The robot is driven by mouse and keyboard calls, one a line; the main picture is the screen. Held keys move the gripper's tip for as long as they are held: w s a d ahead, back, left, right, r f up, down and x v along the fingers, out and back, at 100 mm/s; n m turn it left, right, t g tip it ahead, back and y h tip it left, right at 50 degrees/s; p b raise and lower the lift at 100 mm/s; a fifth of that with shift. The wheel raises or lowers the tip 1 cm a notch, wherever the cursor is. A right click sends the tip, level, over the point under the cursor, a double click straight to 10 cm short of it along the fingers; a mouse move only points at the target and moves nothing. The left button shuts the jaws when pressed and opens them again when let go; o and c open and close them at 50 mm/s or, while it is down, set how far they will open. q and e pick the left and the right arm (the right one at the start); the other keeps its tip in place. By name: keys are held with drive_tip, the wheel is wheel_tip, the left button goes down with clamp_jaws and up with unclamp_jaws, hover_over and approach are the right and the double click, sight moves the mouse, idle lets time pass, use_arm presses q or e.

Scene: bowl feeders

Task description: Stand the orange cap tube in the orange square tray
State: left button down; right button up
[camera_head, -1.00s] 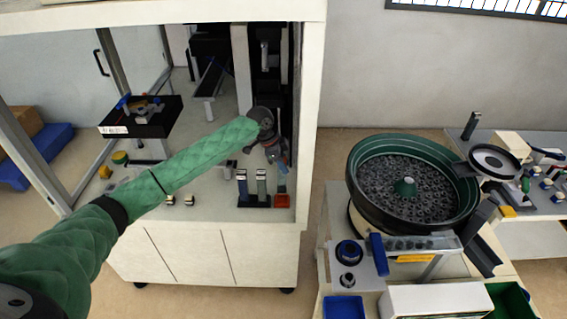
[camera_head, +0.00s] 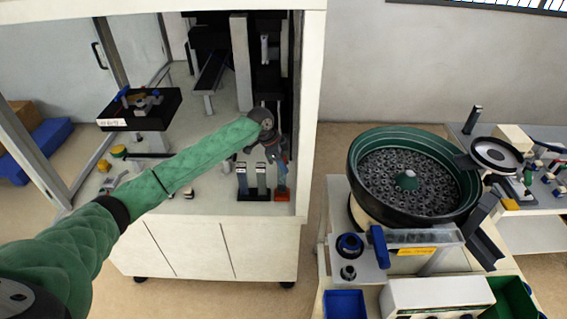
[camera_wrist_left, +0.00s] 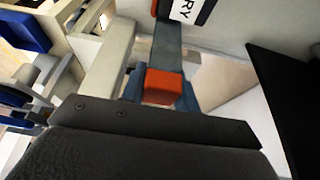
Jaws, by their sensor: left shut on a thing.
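My left gripper (camera_head: 280,158) reaches in from the left and points down inside the cabinet at its right side. It is shut on the orange cap tube (camera_head: 282,178), a slim grey tube held upright. In the left wrist view the orange cap (camera_wrist_left: 162,86) sits between the blue fingers, with the grey body running away beyond it. The orange square tray (camera_head: 283,197) lies on the cabinet floor right under the tube. The tube's lower end overlaps the tray in the head view; I cannot tell whether it touches the bottom. My right gripper is out of view.
A dark rack (camera_head: 254,197) with two upright grey tubes stands close on the left of the tray. The cabinet's right post (camera_head: 309,110) is close on the right. A black tray (camera_head: 140,110) stands further left. The bowl feeder (camera_head: 415,180) is outside, to the right.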

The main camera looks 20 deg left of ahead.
use_arm(q)
drive_tip(key=shift+p, duration=0.3)
idle(0.5)
idle(0.4)
drive_tip(key=shift+f, duration=0.15)
idle(0.8)
drive_tip(key=shift+f+p, duration=0.15)
drive_tip(key=shift+p, duration=0.55)
idle(0.4)
drive_tip(key=shift+f, duration=0.65)
idle(0.7)
drive_tip(key=shift+f, duration=0.55)
idle(1.2)
